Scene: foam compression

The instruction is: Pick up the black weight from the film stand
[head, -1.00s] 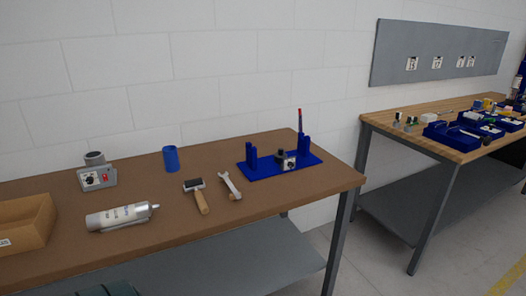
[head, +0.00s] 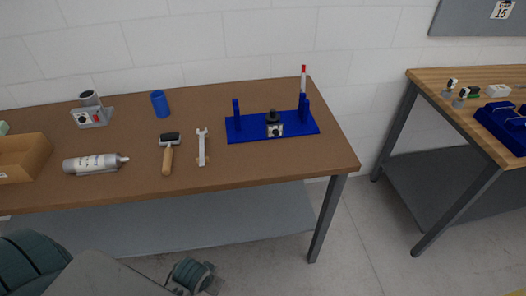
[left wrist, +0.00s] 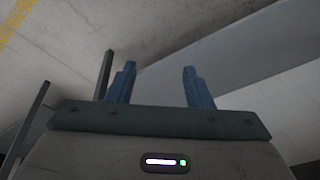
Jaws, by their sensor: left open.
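The blue film stand (head: 240,133) lies on the right part of the brown table in the head view, with an upright post at each side. A small black weight (head: 273,116) stands near its middle, above a pale square tag with a dark mark. In the left wrist view my left gripper (left wrist: 159,70) is open, with two blue fingers apart and nothing between them. It points at floor and table structure, away from the stand. My right gripper is not in view.

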